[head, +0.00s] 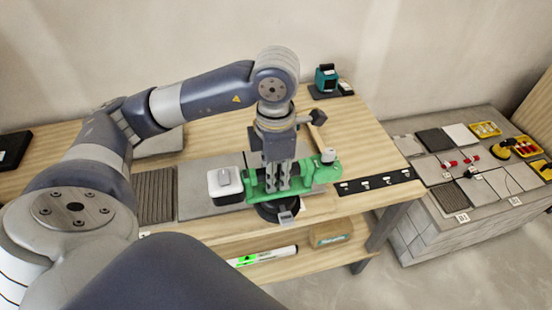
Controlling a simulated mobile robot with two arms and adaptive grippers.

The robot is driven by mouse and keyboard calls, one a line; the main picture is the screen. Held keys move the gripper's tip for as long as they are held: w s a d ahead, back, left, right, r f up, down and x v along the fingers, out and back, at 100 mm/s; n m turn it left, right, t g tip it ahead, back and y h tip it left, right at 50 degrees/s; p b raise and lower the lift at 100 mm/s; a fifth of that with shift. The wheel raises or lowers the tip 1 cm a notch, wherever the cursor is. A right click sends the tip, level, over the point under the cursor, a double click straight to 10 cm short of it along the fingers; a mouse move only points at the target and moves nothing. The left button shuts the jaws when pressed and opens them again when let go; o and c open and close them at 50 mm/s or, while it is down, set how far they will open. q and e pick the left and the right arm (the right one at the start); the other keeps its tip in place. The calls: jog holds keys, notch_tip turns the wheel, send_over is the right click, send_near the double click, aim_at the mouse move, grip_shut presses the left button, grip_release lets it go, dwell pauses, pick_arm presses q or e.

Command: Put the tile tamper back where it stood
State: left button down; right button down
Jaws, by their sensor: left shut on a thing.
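The tile tamper appears to be the green tool (318,172), with a black round part (270,211) showing below it near the table's front edge. My left gripper (276,187) points down over the table and is shut on the green tool. The gripper hides the tool's middle. I cannot tell whether the black round part touches the table. My right gripper is not in view.
Grey tiles (205,201) lie under and left of the tool. A black strip with small pale marks (372,183) lies to the right. A teal device (326,78) stands at the back. A grey block bench (440,215) holds tiles and yellow trays. A marker (262,256) lies on the lower shelf.

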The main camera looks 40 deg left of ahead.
pick_arm(q)
jog(key=shift+r+p, duration=1.15)
jog(key=shift+r, duration=1.15)
jog(key=shift+w+a, duration=0.1)
